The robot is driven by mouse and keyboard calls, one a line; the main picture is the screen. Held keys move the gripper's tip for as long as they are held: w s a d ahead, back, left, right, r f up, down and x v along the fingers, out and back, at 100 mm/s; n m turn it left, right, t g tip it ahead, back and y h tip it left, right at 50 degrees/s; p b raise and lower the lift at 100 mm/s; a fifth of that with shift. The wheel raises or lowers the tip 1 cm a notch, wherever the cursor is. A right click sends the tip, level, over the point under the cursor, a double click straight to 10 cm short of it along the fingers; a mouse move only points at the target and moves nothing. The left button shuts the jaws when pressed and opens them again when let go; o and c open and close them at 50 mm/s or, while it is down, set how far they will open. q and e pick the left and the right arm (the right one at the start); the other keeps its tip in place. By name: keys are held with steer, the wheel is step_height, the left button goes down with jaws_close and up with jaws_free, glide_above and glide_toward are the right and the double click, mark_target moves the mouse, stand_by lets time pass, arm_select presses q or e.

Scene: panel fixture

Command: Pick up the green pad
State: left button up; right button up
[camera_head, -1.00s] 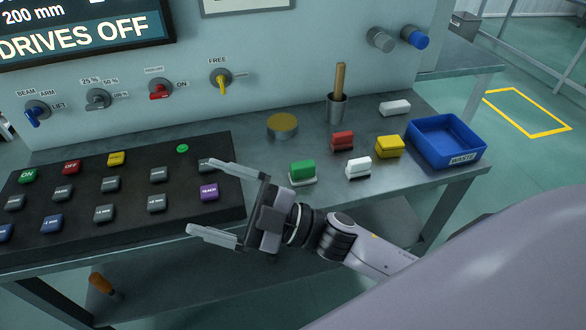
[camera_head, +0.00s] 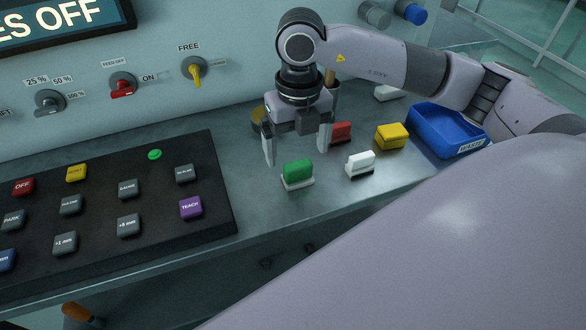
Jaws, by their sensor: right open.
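The green pad (camera_head: 297,170) lies on the grey bench, with a pale layer under its green top. My right gripper (camera_head: 297,157) points down just behind and above the pad. Its two fingers are spread wide, one to the left and one to the right of the pad in the picture, and nothing is between them. I cannot tell the exact height of the fingertips above the bench. My left gripper is not in view.
A white pad (camera_head: 360,163), a red pad (camera_head: 341,132) and a yellow pad (camera_head: 391,136) stand close on the right. A blue waste bin (camera_head: 447,132) is beyond them. A black button panel (camera_head: 110,215) fills the left. Bench in front of the green pad is clear.

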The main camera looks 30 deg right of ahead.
mark_target(297, 164)
steer(key=shift+w+d+f, duration=0.1)
steer(key=shift+d+f, duration=0.15)
steer(key=shift+f, duration=0.05)
step_height(297, 164, down, 6)
steer(key=shift+f, duration=0.15)
steer(key=shift+w, duration=0.1)
steer(key=c, duration=1.1)
steer(key=shift+c, duration=0.2)
step_height(297, 164, up, 20)
steer(key=p, duration=0.1)
steer(key=shift+p, duration=0.3)
